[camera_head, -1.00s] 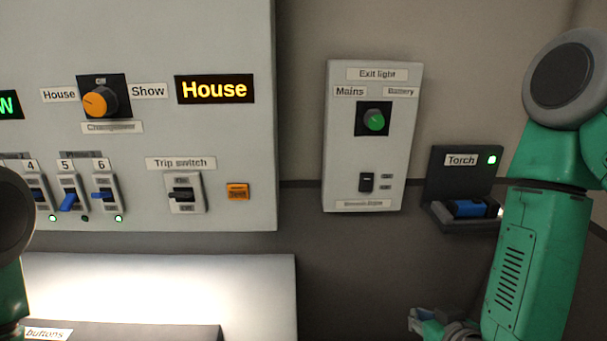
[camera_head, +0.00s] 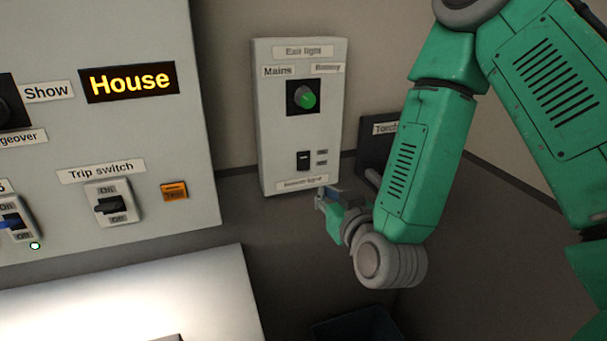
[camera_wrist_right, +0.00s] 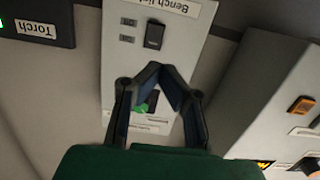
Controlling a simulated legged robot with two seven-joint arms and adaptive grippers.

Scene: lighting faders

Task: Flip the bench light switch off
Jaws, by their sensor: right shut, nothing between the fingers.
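The bench light switch (camera_head: 303,161) is a small black rocker low on the pale Exit light panel (camera_head: 265,120). Its label reads Bench light in my right wrist view, where the switch (camera_wrist_right: 154,35) shows upside down. My right gripper (camera_head: 325,195) is shut and empty, just below and right of the switch in the head view. In the wrist view its fingertips (camera_wrist_right: 160,70) meet in front of the panel, apart from the switch in the picture. Contact with the panel cannot be told. My left gripper is out of view.
A green knob (camera_head: 304,97) sits above the switch on the same panel. The Torch holder (camera_head: 376,140) stands to the right, partly behind my right arm. The large panel (camera_head: 160,30) on the left carries the trip switch (camera_head: 110,204) and an orange button (camera_head: 174,191).

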